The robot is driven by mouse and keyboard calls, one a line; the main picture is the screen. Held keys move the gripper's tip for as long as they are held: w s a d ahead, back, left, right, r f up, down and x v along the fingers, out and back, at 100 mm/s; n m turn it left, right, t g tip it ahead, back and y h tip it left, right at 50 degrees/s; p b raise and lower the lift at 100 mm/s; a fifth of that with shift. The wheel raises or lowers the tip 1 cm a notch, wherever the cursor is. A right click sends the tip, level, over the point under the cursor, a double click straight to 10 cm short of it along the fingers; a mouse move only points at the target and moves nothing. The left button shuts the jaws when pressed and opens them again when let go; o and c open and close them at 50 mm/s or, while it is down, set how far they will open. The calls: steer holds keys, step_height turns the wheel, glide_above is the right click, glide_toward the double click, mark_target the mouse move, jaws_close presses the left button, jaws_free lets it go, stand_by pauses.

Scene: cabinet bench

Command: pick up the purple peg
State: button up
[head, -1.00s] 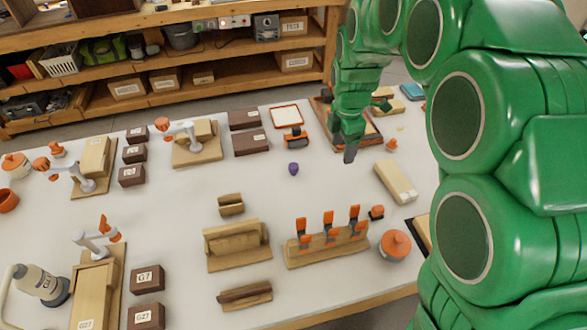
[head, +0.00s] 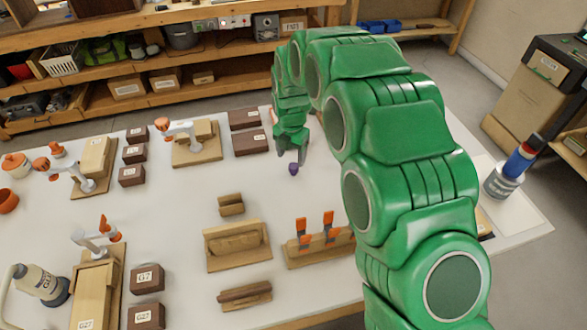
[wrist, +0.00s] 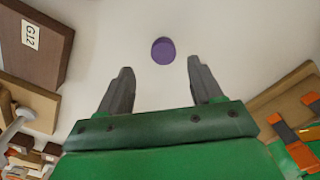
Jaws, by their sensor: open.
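The purple peg (head: 293,169) stands on the white bench top in the head view, just below my gripper (head: 291,157). In the wrist view the peg (wrist: 163,50) shows as a round purple shape on the bare white surface. It lies ahead of my two dark fingers and roughly midway between their lines. My gripper (wrist: 160,85) is open and nothing is between the fingers. The peg is apart from both fingertips in the wrist view. How high my gripper is above the bench is hard to tell.
Dark brown boxes (head: 250,142) stand left of the peg; a labelled one (wrist: 33,40) shows in the wrist view. A wooden rack with orange-handled tools (head: 318,245) is nearer the front. Bare bench (head: 215,185) surrounds the peg. My arm hides the bench's right part.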

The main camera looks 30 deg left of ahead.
mark_target(294, 165)
steer(key=shift+w+d+f, duration=0.15)
steer(key=shift+f, duration=1.25)
steer(key=shift+w+d+f, duration=0.1)
steer(key=shift+d+f, duration=0.05)
steer(key=shift+f, duration=1.25)
steer(key=shift+c, duration=0.3)
steer(key=c, duration=1)
steer(key=shift+c, duration=0.2)
steer(key=shift+r, duration=0.15)
